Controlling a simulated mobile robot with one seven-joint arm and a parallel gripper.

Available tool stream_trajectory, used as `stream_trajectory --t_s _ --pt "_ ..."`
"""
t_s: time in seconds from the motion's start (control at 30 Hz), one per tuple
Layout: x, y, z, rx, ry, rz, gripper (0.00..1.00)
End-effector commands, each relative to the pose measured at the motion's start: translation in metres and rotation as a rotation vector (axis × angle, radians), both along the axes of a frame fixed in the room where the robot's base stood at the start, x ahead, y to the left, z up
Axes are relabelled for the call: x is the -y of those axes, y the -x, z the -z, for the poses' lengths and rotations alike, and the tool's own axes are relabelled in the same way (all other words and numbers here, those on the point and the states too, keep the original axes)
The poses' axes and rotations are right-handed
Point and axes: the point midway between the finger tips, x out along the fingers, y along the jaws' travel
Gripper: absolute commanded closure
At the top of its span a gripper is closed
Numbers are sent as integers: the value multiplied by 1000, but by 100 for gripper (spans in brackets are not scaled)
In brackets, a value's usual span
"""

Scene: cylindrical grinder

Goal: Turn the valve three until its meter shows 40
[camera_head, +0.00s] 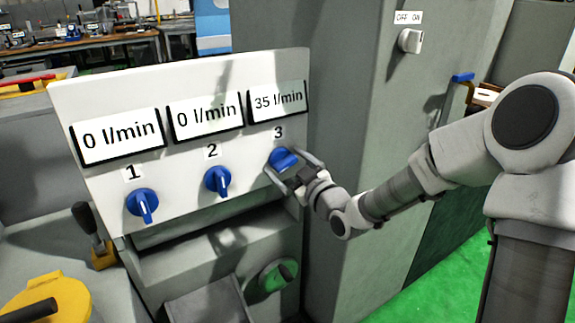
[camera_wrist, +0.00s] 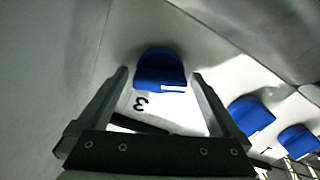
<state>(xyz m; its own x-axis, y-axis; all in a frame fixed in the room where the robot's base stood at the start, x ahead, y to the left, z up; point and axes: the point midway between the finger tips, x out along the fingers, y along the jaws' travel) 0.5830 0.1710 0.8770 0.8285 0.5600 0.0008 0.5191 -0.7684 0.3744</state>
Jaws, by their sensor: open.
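Valve three (camera_head: 283,159) is a blue round knob below the label 3 on the white panel. Its meter (camera_head: 278,102) reads 35 l/min. My gripper (camera_head: 290,172) is at valve three, with its fingers on either side of the knob. In the wrist view, valve three (camera_wrist: 160,70) lies between and just beyond the fingertips of my gripper (camera_wrist: 160,76). The fingers are spread, with a gap visible to each side of the knob there. The knob is partly hidden by the gripper in the head view.
Valve one (camera_head: 142,205) and valve two (camera_head: 217,180) sit to the left, their meters both reading 0 l/min. A grey ledge (camera_head: 205,240) juts out below the panel. A grey cabinet (camera_head: 350,130) with an off/on switch (camera_head: 410,40) stands to the right.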

Motion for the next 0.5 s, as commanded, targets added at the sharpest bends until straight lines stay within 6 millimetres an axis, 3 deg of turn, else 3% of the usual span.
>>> stream_trajectory --t_s 0.23,0.5 --pt "10 13 -1 0 3 2 0" --pt "44 62 -2 -3 3 4 0"
